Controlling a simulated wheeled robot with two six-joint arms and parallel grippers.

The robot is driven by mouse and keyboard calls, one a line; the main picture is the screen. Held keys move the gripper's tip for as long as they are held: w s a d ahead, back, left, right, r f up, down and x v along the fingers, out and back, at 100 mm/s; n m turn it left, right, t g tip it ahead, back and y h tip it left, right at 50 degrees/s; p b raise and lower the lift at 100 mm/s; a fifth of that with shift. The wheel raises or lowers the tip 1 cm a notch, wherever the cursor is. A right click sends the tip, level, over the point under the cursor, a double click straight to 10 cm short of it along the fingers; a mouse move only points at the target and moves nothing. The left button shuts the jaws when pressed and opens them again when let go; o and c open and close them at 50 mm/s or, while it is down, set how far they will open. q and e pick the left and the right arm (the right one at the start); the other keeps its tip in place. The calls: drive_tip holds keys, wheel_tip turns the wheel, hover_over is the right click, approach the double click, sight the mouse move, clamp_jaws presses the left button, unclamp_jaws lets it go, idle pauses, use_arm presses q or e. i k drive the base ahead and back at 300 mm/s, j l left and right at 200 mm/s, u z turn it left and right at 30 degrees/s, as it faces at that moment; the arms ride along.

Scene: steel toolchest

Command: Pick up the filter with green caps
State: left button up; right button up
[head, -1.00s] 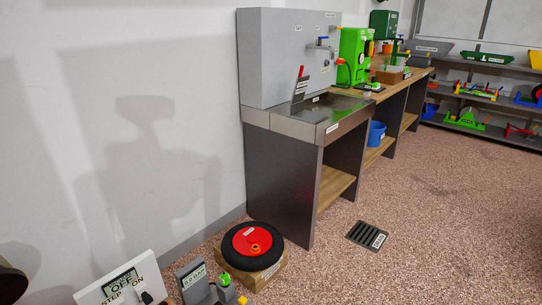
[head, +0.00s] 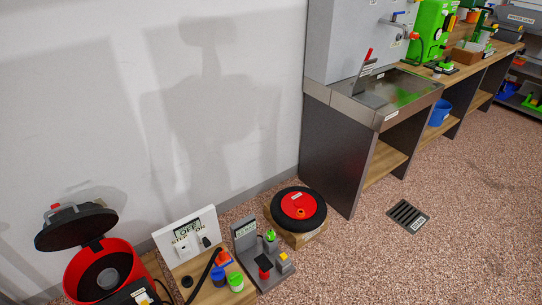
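I cannot make out a filter with green caps for certain. A small container with a green top (head: 236,282) stands on the low wooden surface at the bottom, beside a blue one (head: 218,277); it is too small to identify. A grey stand with small green and yellow parts (head: 263,258) is just right of them. Neither of my grippers is in view.
A red bin with a raised black lid (head: 100,268) stands at lower left. A white sign panel (head: 190,238) leans near it. A black wheel with a red hub (head: 299,205) lies on a wooden block. A steel sink bench (head: 405,95) is at right. The floor right of the drain grate (head: 408,215) is clear.

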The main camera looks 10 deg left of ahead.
sight(235, 279)
drive_tip(key=u, duration=0.85)
drive_tip(key=l, duration=0.1)
